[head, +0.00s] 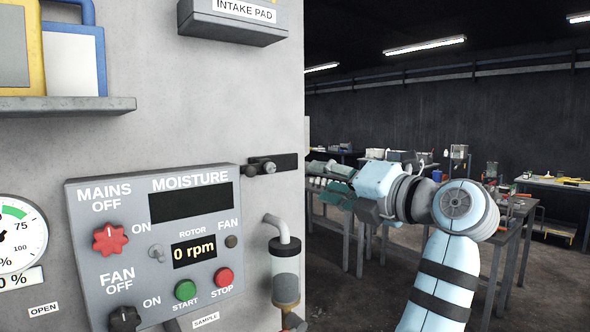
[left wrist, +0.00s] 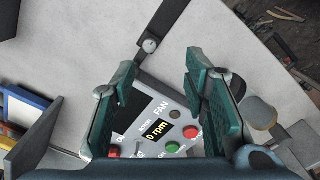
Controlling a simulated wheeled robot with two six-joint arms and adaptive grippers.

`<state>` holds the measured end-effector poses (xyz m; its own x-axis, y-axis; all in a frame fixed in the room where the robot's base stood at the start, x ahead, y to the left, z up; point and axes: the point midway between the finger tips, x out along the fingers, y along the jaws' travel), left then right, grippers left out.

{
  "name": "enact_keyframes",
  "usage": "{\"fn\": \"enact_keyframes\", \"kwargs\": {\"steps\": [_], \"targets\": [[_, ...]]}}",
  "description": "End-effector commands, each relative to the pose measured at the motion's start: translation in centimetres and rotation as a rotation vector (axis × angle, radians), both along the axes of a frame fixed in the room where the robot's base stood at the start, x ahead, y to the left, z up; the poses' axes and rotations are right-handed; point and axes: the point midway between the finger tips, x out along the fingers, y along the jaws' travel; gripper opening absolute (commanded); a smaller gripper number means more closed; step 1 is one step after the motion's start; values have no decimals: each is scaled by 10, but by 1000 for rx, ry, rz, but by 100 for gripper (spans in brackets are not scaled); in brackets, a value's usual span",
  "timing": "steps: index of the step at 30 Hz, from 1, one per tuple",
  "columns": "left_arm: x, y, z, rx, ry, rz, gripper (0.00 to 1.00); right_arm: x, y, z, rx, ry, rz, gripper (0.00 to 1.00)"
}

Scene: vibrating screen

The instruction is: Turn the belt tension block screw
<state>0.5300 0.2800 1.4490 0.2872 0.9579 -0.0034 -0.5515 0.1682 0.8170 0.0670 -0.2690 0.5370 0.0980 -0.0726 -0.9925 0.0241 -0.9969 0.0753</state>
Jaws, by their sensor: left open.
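The belt tension block (head: 262,166) is a small grey block with a round screw head, set on a black bar beside the control panel's upper right corner. In the left wrist view the screw (left wrist: 150,45) shows just beyond and between the fingertips, apart from them. My left gripper (head: 316,178) has teal fingers pointing left, toward the machine's right edge. In its wrist view the fingers (left wrist: 162,62) are spread, with nothing between them. My right gripper is in neither view.
The control panel (head: 150,290) has knobs, buttons and a "0 rpm" display. A sample jar (head: 285,285) on a bent pipe sticks out below the block. A shelf (head: 70,105) and intake pad box (head: 235,22) jut out above. Tables (head: 515,235) stand behind my arm.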

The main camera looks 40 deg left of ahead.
Motion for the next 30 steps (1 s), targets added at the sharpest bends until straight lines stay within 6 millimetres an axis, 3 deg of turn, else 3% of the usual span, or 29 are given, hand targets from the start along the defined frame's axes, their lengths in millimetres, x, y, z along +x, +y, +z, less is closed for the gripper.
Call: {"fn": "enact_keyframes", "kwargs": {"steps": [5,9,15,20,27,30], "targets": [[8,34,1,1,1,8,41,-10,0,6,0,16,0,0],[23,74,1,1,5,9,41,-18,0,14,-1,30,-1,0],[37,119,1,2,4,4,41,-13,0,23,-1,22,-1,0],[42,133,-1,0,3,1,41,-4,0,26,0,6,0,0],[44,134,-2,0,2,-1,41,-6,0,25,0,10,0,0],[44,134,-2,0,2,-1,26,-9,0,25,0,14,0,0]]}}
